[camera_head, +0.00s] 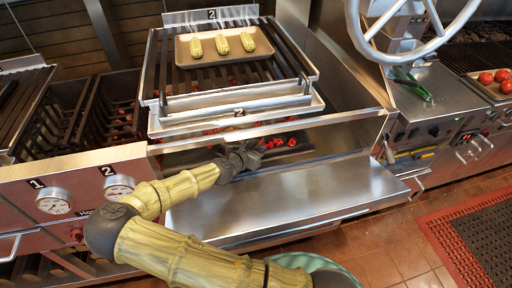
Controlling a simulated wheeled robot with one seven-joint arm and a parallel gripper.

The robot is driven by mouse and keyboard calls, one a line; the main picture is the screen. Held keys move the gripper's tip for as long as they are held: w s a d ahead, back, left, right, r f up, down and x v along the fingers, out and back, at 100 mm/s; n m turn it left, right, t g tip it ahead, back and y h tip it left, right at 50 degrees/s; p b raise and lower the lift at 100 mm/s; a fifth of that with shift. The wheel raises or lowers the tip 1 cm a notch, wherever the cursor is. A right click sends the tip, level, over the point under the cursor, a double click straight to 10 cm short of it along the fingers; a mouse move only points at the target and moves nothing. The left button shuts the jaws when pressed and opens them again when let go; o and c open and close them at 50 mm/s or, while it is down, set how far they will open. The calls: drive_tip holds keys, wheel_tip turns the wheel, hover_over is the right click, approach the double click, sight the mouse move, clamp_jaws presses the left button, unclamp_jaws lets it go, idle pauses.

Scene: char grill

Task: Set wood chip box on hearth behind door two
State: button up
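Door two (285,200) is a wide steel panel folded down flat below the open front of the second grill. Behind it is the hearth opening (315,143), with glowing red coals (280,143) inside. My gripper (252,155) is dark and small, at the left part of this opening, above the inner edge of the lowered door. My arm hides part of the opening, and I cannot tell whether the fingers are open or shut. I cannot make out a wood chip box; if it is near the gripper, it is hidden or too small to tell.
Above the opening is a grate (165,75) marked 2, with a tray (264,60) of corn on it. Gauges 1 (53,201) and 2 (119,187) are at left. A large wheel (440,35) is at upper right. Tiled floor (390,245) is clear beside the mat (485,235).

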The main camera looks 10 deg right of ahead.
drive_tip(key=v, duration=1.2)
drive_tip(key=shift+f, duration=0.1)
drive_tip(key=s+d+m+g+p, duration=0.3)
drive_tip(key=d+m+p, duration=0.1)
drive_tip(key=m+p, duration=0.1)
drive_tip(key=s+d+r+m+g+y+p, duration=0.1)
drive_tip(key=s+d+m+g+p, duration=0.1)
drive_tip(key=d, duration=0.1)
drive_tip(key=shift+s+m+g, duration=0.3)
drive_tip(key=shift+s+m, duration=0.05)
drive_tip(key=shift+m, duration=0.05)
drive_tip(key=s+r+m+g+y+p, duration=0.1)
drive_tip(key=s+r+m+p, duration=0.1)
drive_tip(key=p, duration=0.1)
drive_tip(key=s+r+m+g+y+p, duration=0.1)
drive_tip(key=s+r+m+y+p, duration=0.1)
drive_tip(key=m, duration=0.1)
drive_tip(key=shift+s+d+m+g+p, duration=0.2)
drive_tip(key=shift+m+g+p, duration=0.1)
drive_tip(key=shift+p, duration=0.1)
drive_tip(key=s+r+m+y+p, duration=0.2)
drive_tip(key=r+m+p, duration=0.4)
drive_tip(key=r, duration=0.8)
drive_tip(key=s+r+m+t+y+p, duration=0.1)
drive_tip(key=s+r+m+y+p, duration=0.2)
drive_tip(key=r+m+p, duration=0.4)
wheel_tip(320, 180, up, 8)
drive_tip(key=shift+s+r+m+p, duration=0.2)
drive_tip(key=shift+m+p, duration=0.1)
drive_tip(key=shift+p, duration=0.65)
